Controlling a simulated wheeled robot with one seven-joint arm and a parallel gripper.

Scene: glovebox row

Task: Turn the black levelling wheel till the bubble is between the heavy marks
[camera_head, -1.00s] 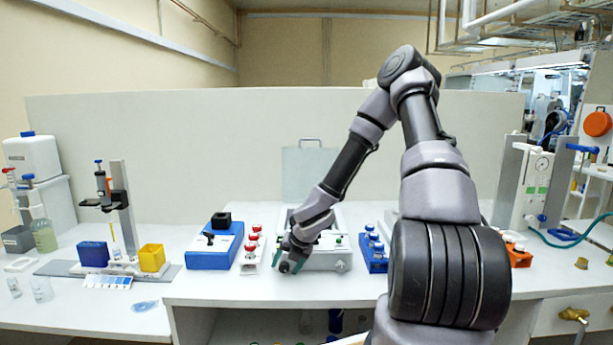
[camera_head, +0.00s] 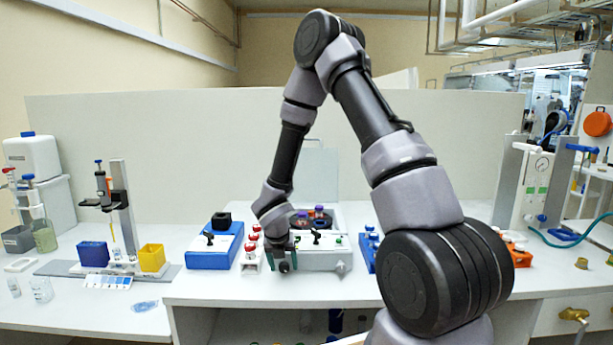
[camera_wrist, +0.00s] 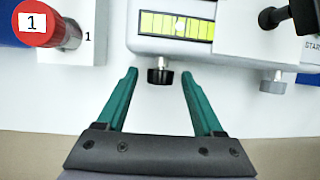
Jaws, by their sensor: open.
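The black levelling wheel (camera_wrist: 160,72) sticks out below the front edge of a pale instrument (camera_wrist: 240,48) in the wrist view. Above it is the yellow-green level vial (camera_wrist: 158,23) with dark cross marks. A pale bubble (camera_wrist: 180,27) lies right of the vial's middle; which marks are heavy is too small to tell. My gripper (camera_wrist: 159,76) is open, its green fingers on either side of the wheel with a gap on both sides. In the head view my gripper (camera_head: 284,264) is low at the instrument's front left, and the wheel cannot be made out there.
A white holder with red-capped items (camera_head: 250,254) stands close left of my gripper, with a blue instrument (camera_head: 212,252) beyond it. A grey knob (camera_wrist: 273,82) is on the same instrument, right of the wheel. A blue holder (camera_head: 369,250) stands to the right. The bench front is clear.

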